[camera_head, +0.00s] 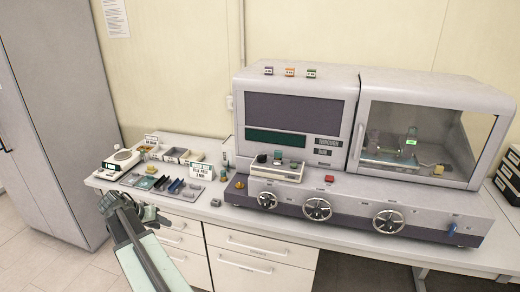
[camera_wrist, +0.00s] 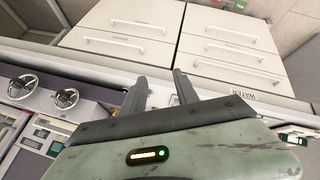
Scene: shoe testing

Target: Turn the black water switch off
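My gripper (camera_head: 141,208) is in front of the left part of the counter in the head view. In the wrist view its two dark fingers (camera_wrist: 160,80) are apart, with nothing clearly held between them. A lettered "WATER" label (camera_wrist: 262,81) shows right of the fingers in the wrist view, by the drawer fronts. I cannot make out a black water switch for certain. A small grey fitting (camera_head: 215,202) sits near the counter's front edge, right of my gripper in the head view. A small pale part shows between the fingers in the wrist view, too unclear to name.
The grey machine (camera_head: 300,75) stands on the counter, with handwheels (camera_head: 317,208) and a blue lever (camera_head: 452,229) on its front. Trays of samples (camera_head: 165,184) and a scale (camera_head: 121,160) lie at the left. White drawers (camera_head: 261,247) are below the counter.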

